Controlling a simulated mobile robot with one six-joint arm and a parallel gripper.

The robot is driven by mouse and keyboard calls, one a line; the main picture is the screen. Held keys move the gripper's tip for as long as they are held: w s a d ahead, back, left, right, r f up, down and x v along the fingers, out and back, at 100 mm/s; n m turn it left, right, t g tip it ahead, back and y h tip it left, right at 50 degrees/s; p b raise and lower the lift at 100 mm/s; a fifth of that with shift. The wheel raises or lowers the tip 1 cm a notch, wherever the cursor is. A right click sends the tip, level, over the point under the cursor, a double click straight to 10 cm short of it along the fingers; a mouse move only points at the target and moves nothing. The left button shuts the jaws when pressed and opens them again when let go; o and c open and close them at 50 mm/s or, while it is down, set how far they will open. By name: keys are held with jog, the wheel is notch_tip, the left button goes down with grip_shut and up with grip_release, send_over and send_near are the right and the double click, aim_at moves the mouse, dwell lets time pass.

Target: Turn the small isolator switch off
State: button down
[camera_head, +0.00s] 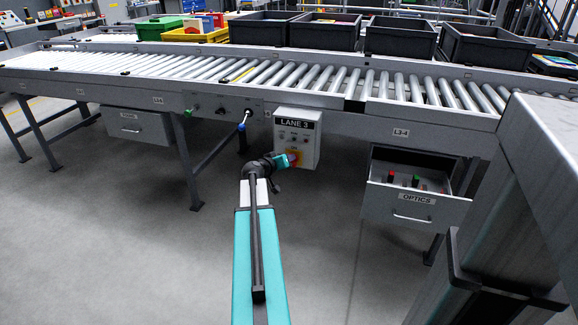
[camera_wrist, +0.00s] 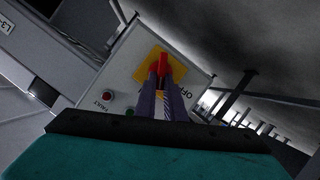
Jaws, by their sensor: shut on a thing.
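The small isolator switch is a red handle (camera_wrist: 166,61) on a yellow plate (camera_wrist: 146,66), on the face of a grey control box (camera_head: 305,138) labelled LANE 3. The box hangs at the front of the conveyor. My gripper (camera_wrist: 164,76) reaches the switch from the front, and its fingers are shut on the red handle. The word OFF shows on the panel beside the yellow plate in the wrist view. In the head view my gripper (camera_head: 291,160) covers much of the switch, so I cannot tell which way the handle points.
A red lamp (camera_wrist: 106,95) marked FAULT and a green lamp (camera_wrist: 130,111) sit on the same panel. An open drawer (camera_head: 416,201) labelled OPTICS juts out at the right. A closed drawer (camera_head: 139,127) is at the left. The roller conveyor (camera_head: 345,81) runs above; the floor in front is clear.

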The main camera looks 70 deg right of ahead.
jog(key=shift+w+a+f+n+g+h+b, duration=0.15)
jog(key=shift+f+n+g+h+b, duration=0.35)
jog(key=shift+n+b, duration=1)
jog(key=shift+w+d+f+n+g+h+b, duration=0.25)
jog(key=shift+n+g+h+b, duration=0.4)
jog(key=shift+n+b, duration=0.8)
jog(key=shift+w+a+f+n+g+h+b, duration=0.3)
jog(key=shift+n+g+b, duration=0.65)
jog(key=shift+n, duration=0.9)
jog(key=shift+d, duration=0.1)
jog(key=c, duration=1.8)
grip_release()
jog(key=shift+s, duration=0.1)
jog(key=shift+c, duration=0.2)
jog(key=shift+r, duration=0.1)
jog(key=p+v, duration=0.3)
jog(key=v, duration=1)
jog(key=shift+a, duration=0.4)
